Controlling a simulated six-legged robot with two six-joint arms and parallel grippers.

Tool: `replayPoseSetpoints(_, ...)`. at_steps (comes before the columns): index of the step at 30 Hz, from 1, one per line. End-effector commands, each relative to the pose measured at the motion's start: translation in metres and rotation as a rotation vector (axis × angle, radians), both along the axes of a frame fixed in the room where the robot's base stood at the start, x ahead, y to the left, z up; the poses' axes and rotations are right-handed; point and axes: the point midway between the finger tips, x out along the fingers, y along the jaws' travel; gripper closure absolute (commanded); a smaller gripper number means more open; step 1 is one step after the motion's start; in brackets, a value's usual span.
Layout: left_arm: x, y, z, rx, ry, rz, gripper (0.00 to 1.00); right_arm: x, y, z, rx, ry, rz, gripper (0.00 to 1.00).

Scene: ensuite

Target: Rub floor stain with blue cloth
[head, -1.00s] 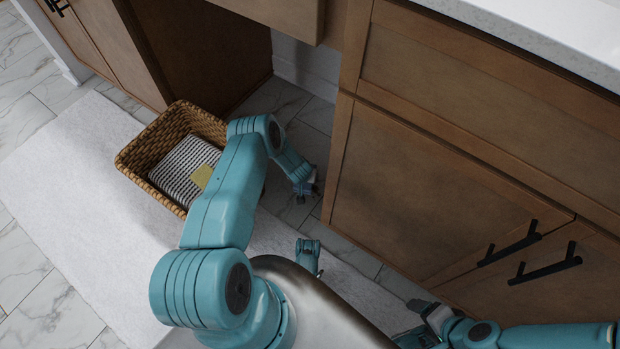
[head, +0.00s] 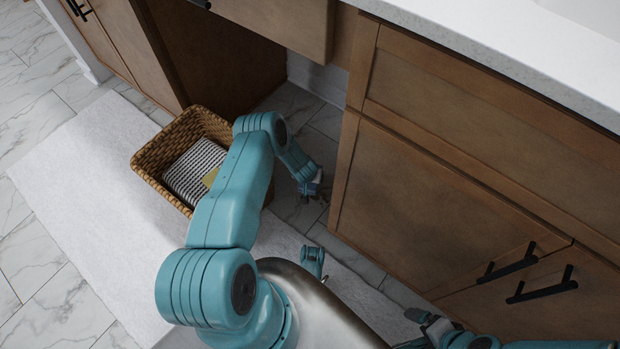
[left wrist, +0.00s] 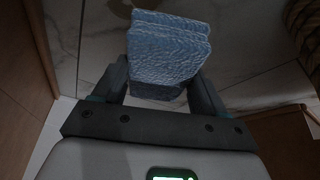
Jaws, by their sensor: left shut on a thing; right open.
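My left gripper (head: 312,190) reaches down to the tiled floor in the recess between the cabinets. In the left wrist view its fingers are shut on the blue cloth (left wrist: 168,48), a folded, textured block, held low over the marble tile. In the head view the cloth is mostly hidden by the gripper. A faint brownish mark, possibly the stain (left wrist: 118,8), shows on the floor beside the cloth at the top of the left wrist view. I cannot tell whether the cloth touches the floor. My right gripper (head: 418,318) is open and empty near the lower cabinet front.
A wicker basket (head: 150,160) with a striped towel (head: 192,172) and something yellow stands left of my left arm. A white mat (head: 90,190) lies under it. Wooden cabinets (head: 440,200) with black handles and a pale countertop (head: 500,45) bound the right side.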

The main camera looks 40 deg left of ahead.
Motion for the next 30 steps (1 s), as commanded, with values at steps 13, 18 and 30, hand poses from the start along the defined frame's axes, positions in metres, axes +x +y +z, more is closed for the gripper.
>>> replayPoseSetpoints(13,0.000,0.000,0.014,-0.001,0.000,0.000,0.53,0.003,0.000,0.011,-0.002,-0.011,0.002,0.03)
replayPoseSetpoints(18,0.000,0.000,0.029,-0.001,0.000,0.000,0.53,0.004,0.000,0.022,-0.001,-0.013,0.003,0.03)
replayPoseSetpoints(30,0.000,-0.001,0.043,-0.001,0.000,0.000,0.53,0.004,0.000,0.032,-0.001,-0.014,0.003,0.03)
